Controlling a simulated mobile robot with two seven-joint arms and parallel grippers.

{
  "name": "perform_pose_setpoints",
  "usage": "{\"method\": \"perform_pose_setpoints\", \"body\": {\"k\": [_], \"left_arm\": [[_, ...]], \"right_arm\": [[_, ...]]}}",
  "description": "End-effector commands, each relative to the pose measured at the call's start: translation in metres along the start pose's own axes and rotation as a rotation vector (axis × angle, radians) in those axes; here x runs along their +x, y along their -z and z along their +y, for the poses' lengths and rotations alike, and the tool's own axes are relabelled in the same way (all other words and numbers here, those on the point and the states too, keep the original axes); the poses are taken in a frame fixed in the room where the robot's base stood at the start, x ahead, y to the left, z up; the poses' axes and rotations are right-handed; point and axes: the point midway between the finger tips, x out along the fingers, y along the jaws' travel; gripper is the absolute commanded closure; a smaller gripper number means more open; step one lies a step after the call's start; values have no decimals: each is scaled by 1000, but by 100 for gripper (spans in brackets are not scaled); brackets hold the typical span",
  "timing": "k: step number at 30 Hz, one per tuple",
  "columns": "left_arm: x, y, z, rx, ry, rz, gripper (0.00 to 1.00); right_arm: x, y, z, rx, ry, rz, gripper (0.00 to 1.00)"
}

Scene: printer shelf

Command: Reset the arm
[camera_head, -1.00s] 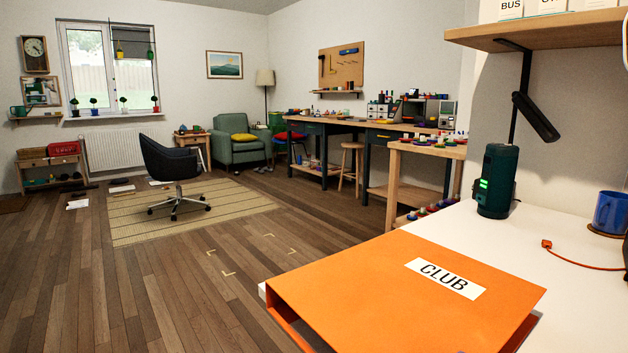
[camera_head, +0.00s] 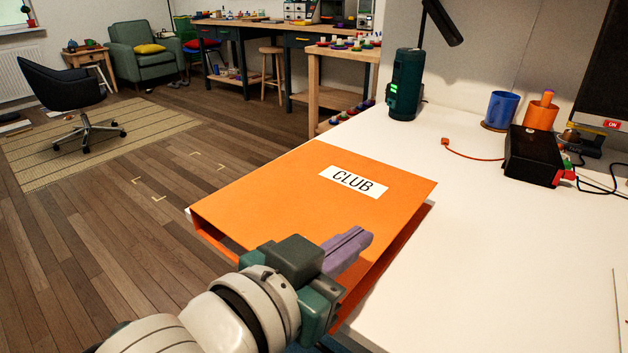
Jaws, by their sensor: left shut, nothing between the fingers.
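My left gripper (camera_head: 347,251) comes in from the bottom of the head view. Its purple fingers are together with nothing between them. It is in front of the near edge of an orange binder (camera_head: 272,187) marked CLUB and covers part of that edge. I cannot tell whether the fingers touch the binder. The binder lies flat at the left edge of the white desk (camera_head: 450,255), with its near left corner sticking out past the edge. My right gripper is not in view.
The desk's middle is clear. An office chair (camera_head: 68,92) stands on a rug across the floor.

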Motion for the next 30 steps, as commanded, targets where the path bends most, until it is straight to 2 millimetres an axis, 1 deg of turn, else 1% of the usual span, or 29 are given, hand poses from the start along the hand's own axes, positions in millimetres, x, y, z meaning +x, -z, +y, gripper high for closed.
{"method": "perform_pose_setpoints", "body": {"k": [1,6,9,11,14,17,19,20,21,23,24,26,27,29,30], "left_arm": [[-16,2,0,-1,0,-3,100],[-51,1,0,0,-1,0,100],[-64,1,0,0,-1,3,100],[-70,0,0,-1,0,3,100],[-78,6,-1,-6,8,-13,100],[-90,22,-7,-30,44,-83,100],[-107,38,-14,-59,88,-175,100],[-117,45,-18,-74,110,-226,100],[-133,54,-24,-97,142,-298,100],[-160,63,-32,-133,187,-415,100],[-179,68,-36,-155,215,-490,100],[-209,74,-41,-191,250,-597,100],[-229,78,-43,-213,271,-666,100],[-259,86,-44,-245,300,-762,100],[-280,91,-45,-267,318,-826,100]], "right_arm": [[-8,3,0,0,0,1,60],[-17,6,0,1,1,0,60],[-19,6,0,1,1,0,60],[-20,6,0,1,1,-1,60],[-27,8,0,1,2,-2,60],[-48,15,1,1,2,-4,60],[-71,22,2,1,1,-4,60],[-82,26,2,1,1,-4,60],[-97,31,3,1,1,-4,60],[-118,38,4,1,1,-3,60],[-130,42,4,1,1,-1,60],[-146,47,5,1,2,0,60],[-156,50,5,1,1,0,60],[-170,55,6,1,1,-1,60],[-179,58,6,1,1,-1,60]]}}
